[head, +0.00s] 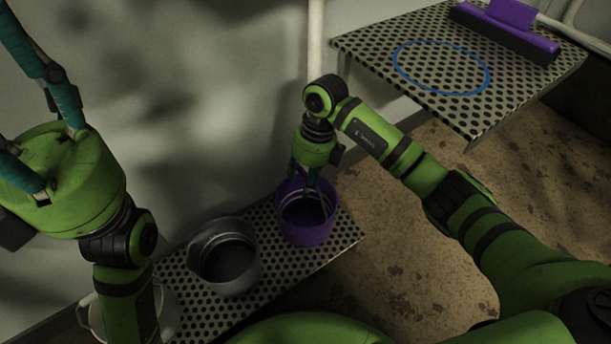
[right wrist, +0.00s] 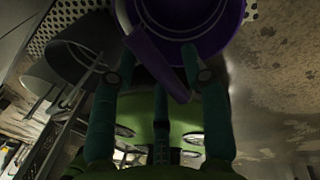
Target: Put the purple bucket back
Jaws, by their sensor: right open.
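The purple bucket (head: 306,232) stands upright at the right end of a low perforated shelf by the wall. My right gripper (head: 312,184) points down at its mouth, fingers at or just inside the rim. In the right wrist view the bucket (right wrist: 207,42) fills the top, and a purple strip, apparently its handle (right wrist: 150,55), runs between the open fingers (right wrist: 158,62). I cannot tell whether they touch it. A blue ring (head: 398,70) marks a bare spot on the higher perforated table. My left gripper (head: 20,90) is raised at the left, fingers apart, tips cut off.
A grey metal bucket (head: 224,262) stands left of the purple one on the low shelf (head: 318,258). A pale container (head: 92,318) is partly hidden behind my left arm. A purple-and-black brush or squeegee (head: 505,35) lies at the back of the higher table (head: 440,112). Open floor lies between.

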